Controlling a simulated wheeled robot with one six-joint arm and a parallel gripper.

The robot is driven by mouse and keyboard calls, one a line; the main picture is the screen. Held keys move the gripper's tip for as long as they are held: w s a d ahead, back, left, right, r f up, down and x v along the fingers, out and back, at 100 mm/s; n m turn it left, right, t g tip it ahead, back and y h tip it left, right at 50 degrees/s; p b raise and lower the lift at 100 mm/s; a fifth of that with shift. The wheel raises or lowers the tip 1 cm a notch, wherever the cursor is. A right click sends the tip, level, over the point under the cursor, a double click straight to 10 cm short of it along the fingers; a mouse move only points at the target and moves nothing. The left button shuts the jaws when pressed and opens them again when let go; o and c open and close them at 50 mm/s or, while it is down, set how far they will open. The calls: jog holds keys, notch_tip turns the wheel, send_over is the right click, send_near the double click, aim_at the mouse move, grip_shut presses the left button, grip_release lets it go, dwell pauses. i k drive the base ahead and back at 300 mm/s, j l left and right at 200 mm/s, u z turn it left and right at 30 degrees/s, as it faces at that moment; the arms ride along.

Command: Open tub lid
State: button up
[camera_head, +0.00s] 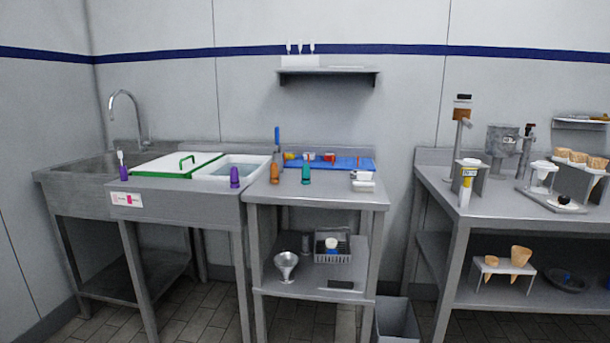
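A tub with a white lid (160,165) edged in green sits in the counter at the left, between the sink and an uncovered tub. The lid looks shut and lies flat. The uncovered white tub (262,160) beside it holds a pale bluish content. My gripper does not show in this view, so its state cannot be seen.
A sink (85,165) with a tall faucet (128,105) is left of the lid. A purple-handled tool (235,177) stands at the counter front. A steel table (320,192) holds a blue tray (350,162). A grey bin (397,320) stands on the floor.

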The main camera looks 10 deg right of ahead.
aim_at(181, 156)
jog(key=i+j, duration=0.25)
jog(key=i, duration=0.2)
jog(key=i+j, duration=0.3)
jog(key=i, duration=0.2)
jog(key=i+j, duration=0.25)
jog(key=i, duration=0.2)
jog(key=i+j, duration=0.3)
jog(key=i, duration=0.2)
jog(key=i+j+u, duration=0.1)
jog(key=i+j, duration=0.15)
jog(key=i, duration=0.2)
jog(key=i+j, duration=0.25)
jog(key=i, duration=0.25)
